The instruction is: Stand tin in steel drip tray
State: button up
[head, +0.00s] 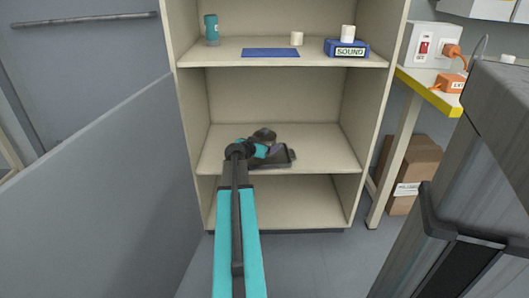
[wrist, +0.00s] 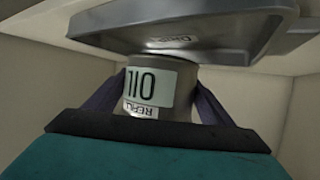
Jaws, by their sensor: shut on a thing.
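A grey tin (wrist: 185,95) with a white label, its lettering upside down, is between the two dark fingers of my gripper (wrist: 158,108) in the wrist view. My gripper is shut on it. The grey steel drip tray (wrist: 245,38) lies across the top of that view, and the tin's end meets its edge. I cannot tell whether the tin is inside the tray or only beside it. In the head view the dark tray (head: 287,160) is on the middle shelf, with my gripper (head: 265,147) over it. The tin there looks like a small dark shape (head: 263,134), partly hidden.
The beige shelf unit (head: 360,110) has side walls close around my arm. Its top shelf holds a teal bottle (head: 211,29), a blue mat (head: 270,53), a white cup (head: 297,38) and a blue box (head: 346,48). The middle shelf is bare on both sides.

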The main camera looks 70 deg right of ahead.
jog(key=shift+f+b, duration=0.7)
jog(key=shift+f, duration=1)
jog(key=shift+f, duration=0.15)
jog(key=o, duration=1.2)
jog(key=shift+c, duration=0.2)
jog(key=shift+r, duration=0.2)
jog(key=p+v, duration=0.2)
jog(key=v, duration=1)
jog(key=shift+f, duration=0.1)
